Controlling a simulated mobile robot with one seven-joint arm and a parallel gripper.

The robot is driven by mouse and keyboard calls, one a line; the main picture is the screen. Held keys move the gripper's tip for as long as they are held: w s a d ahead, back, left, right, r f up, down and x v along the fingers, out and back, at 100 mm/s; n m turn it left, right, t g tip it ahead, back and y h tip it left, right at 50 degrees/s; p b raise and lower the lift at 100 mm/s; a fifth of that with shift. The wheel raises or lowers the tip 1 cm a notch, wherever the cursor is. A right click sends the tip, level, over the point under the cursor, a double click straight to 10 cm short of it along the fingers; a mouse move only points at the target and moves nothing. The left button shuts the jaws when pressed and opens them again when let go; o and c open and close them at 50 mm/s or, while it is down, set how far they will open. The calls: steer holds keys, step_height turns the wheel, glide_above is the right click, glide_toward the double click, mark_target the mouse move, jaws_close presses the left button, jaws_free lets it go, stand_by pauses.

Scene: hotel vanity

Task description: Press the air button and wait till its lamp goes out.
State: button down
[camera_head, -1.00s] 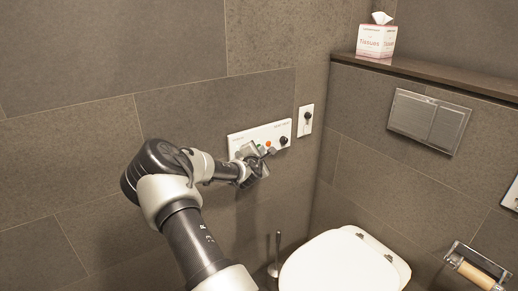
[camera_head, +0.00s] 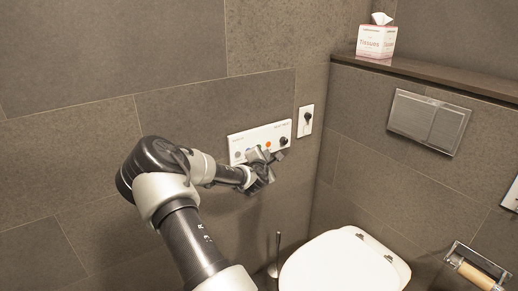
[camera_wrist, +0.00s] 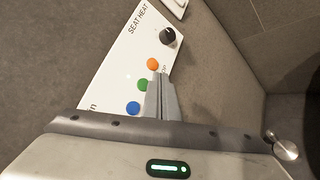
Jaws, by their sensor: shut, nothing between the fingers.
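The white control panel (camera_head: 245,139) is fixed to the tiled wall; it also shows in the wrist view (camera_wrist: 122,70). In the wrist view it carries an orange button (camera_wrist: 153,64), a green button (camera_wrist: 143,86), a blue button (camera_wrist: 133,108) and a black knob (camera_wrist: 168,36) by the words "SEAT HEAT". I cannot read which button is air, and no lit lamp can be made out. My gripper (camera_wrist: 163,78) is shut and empty, its fingertips just beside the orange and green buttons. In the head view my gripper (camera_head: 268,156) is in front of the panel's lower edge; contact cannot be told.
A white wall plate with a dark knob (camera_head: 306,118) is right of the panel. The toilet (camera_head: 335,265) and a brush handle (camera_head: 278,250) stand below. A tissue box (camera_head: 376,40) sits on the ledge. The wall left of the panel is clear.

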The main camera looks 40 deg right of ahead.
steer(key=shift+s+a, duration=0.2)
steer(key=shift+s, duration=1.4)
steer(key=s+a+r+m+g+y, duration=0.1)
steer(key=s+a+r+m+y, duration=0.25)
steer(key=a, duration=0.65)
steer(key=s+a+r+m+g+y, duration=0.1)
steer(key=s+a+r+m+y, duration=0.15)
steer(key=a+m, duration=0.45)
steer(key=s+a+r+m+y, duration=0.2)
steer(key=a+r+y, duration=0.15)
steer(key=a, duration=0.85)
steer(key=s+a+r+m+g+y, duration=0.1)
steer(key=s+a+r, duration=0.3)
steer(key=s+a, duration=0.55)
steer(key=s+a+r+m+g+y, duration=0.15)
steer(key=s+a+r, duration=0.25)
steer(key=s+a, duration=0.6)
step_height(320, 180, up, 23)
steer(key=s+d+p, duration=0.1)
steer(key=p, duration=2.2)
steer(key=shift+s+n, duration=0.35)
steer(key=shift+n, duration=0.05)
